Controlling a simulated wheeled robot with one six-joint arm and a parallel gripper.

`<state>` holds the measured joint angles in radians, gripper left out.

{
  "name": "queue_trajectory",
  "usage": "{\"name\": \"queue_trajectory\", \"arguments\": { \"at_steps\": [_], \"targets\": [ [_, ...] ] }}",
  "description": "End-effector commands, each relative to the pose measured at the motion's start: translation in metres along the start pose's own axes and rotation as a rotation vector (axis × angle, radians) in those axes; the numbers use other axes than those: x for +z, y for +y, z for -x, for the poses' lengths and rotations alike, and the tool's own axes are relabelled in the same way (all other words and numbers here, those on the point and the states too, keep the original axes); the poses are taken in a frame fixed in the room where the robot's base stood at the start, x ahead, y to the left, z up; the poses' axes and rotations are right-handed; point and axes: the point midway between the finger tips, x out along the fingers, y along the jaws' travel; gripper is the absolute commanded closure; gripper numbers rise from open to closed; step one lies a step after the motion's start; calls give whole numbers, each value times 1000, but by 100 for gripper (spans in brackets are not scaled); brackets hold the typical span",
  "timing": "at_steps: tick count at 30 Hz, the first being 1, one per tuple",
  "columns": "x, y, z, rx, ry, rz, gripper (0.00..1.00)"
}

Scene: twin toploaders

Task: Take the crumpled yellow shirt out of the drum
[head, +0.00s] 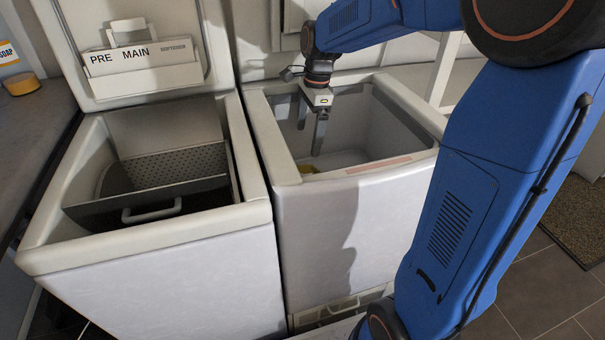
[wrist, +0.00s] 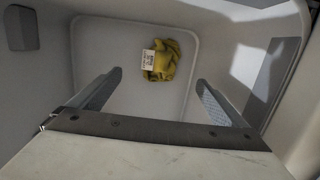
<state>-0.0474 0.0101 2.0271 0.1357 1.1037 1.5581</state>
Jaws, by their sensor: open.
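The crumpled yellow shirt (wrist: 158,63) lies on the floor of the right machine's tub, with a white printed label on it. In the head view only a small yellow bit (head: 307,169) shows behind the tub's front rim. My gripper (wrist: 155,95) is open and empty, its two fingers apart and pointing down into the tub. In the head view my gripper (head: 318,140) is inside the opening of the right machine (head: 345,195). In the wrist view the shirt shows between and beyond the fingertips, apart from them.
The left machine (head: 150,260) stands close beside, its lid (head: 140,60) raised and a perforated drum with a handled flap (head: 150,205) inside. The right tub's walls and rim surround my gripper closely. A counter (head: 30,130) with a soap box (head: 8,55) is at far left.

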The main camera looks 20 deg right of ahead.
Motion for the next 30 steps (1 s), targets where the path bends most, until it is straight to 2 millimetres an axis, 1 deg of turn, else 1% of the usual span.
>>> {"name": "queue_trajectory", "arguments": {
  "at_steps": [1, 6, 12, 15, 20, 23, 27, 30],
  "targets": [
    [0, 1, -10, 3, 0, 0, 4],
    [0, 0, -40, 2, 0, 0, 4],
    [0, 0, -71, 2, 0, 0, 4],
    [0, 0, -79, 0, 1, 1, 4],
    [0, -1, -86, 0, 1, 1, 4],
    [-1, -3, -97, 1, 1, 1, 4],
    [-2, -6, -117, 3, 1, 2, 4],
    [-1, -6, -127, 0, 0, 2, 4]
  ]
}}
